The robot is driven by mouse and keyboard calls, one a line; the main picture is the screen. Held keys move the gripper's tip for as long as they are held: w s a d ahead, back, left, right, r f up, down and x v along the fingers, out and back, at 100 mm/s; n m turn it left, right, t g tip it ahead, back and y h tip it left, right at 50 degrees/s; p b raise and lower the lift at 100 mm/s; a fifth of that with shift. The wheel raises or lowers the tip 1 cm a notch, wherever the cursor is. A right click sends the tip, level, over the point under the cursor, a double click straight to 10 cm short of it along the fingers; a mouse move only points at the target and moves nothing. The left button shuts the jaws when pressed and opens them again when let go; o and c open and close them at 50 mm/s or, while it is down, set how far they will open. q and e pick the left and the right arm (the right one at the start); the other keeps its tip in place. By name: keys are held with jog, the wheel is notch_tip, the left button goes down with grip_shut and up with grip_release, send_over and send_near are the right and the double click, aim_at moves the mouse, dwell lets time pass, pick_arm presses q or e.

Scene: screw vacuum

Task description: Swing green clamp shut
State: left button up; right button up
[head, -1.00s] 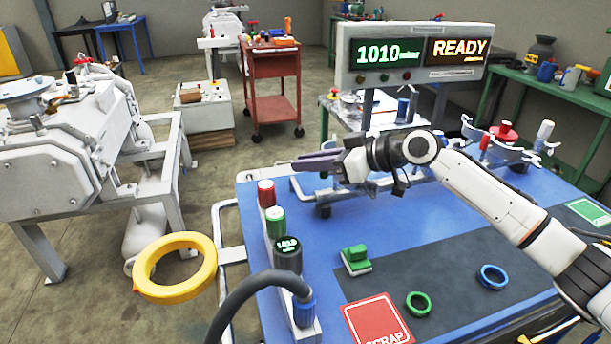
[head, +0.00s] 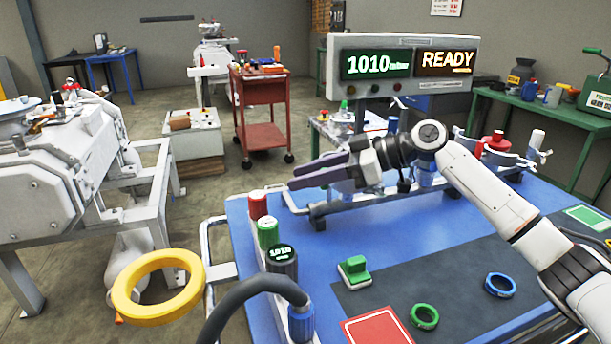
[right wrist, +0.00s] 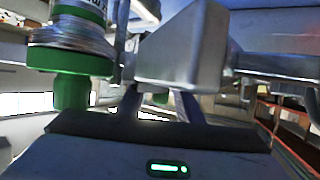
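My right gripper (head: 318,172) reaches in from the right above the blue table (head: 360,215), its dark fingers pointing left. In the right wrist view its two fingers (right wrist: 158,105) stand apart with a gap between them. A grey metal block (right wrist: 185,55) is just beyond the fingers; I cannot tell whether it touches them. A green collar with a stub (right wrist: 70,72) is at the upper left of that view. I cannot tell whether it belongs to the green clamp, and no clamp is clearly recognisable in the head view. My left gripper is not in view.
On the table are a green block (head: 354,270), a green ring (head: 425,317), a blue ring (head: 500,285) and a red scrap pad (head: 377,328). A yellow ring (head: 157,287) and a dark hose (head: 250,288) are at the front left. A display (head: 400,70) reads 1010 and READY.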

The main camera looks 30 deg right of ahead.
aim_at(351, 183)
jog(key=v, duration=1)
jog(key=shift+b, duration=0.45)
jog(key=shift+s+d+f, duration=0.1)
